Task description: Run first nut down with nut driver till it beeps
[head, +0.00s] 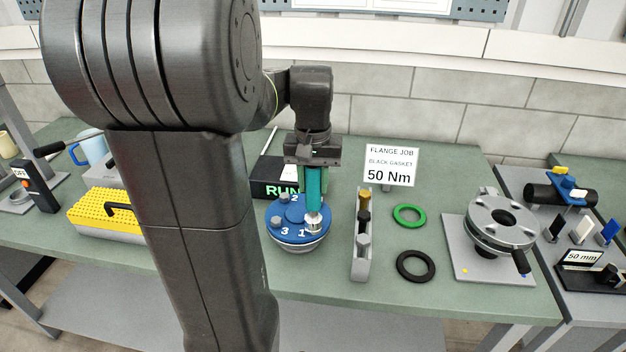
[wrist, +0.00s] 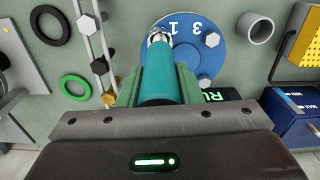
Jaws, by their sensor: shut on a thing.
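My gripper (head: 314,172) is shut on the teal nut driver (head: 314,192) and holds it upright, socket end down. The driver also shows in the wrist view (wrist: 160,78). Its silver socket (head: 313,224) is at the edge of the blue disc (head: 290,234), beside the number 1; I cannot tell how far it sits over the nut there, which is hidden. The disc is marked 1, 2 and 3 and has other grey hex heads, such as one near 3 (wrist: 211,40). A black box (head: 262,190) behind the disc shows green letters reading "RUN", partly covered by the driver.
Right of the disc stand a grey rack (head: 360,258) with hex pieces, a green ring (head: 409,215), a black ring (head: 415,265) and a grey flange (head: 500,222). A sign (head: 390,165) reads "FLANGE JOB, BLACK GASKET, 50 Nm". A yellow case (head: 100,213) is left.

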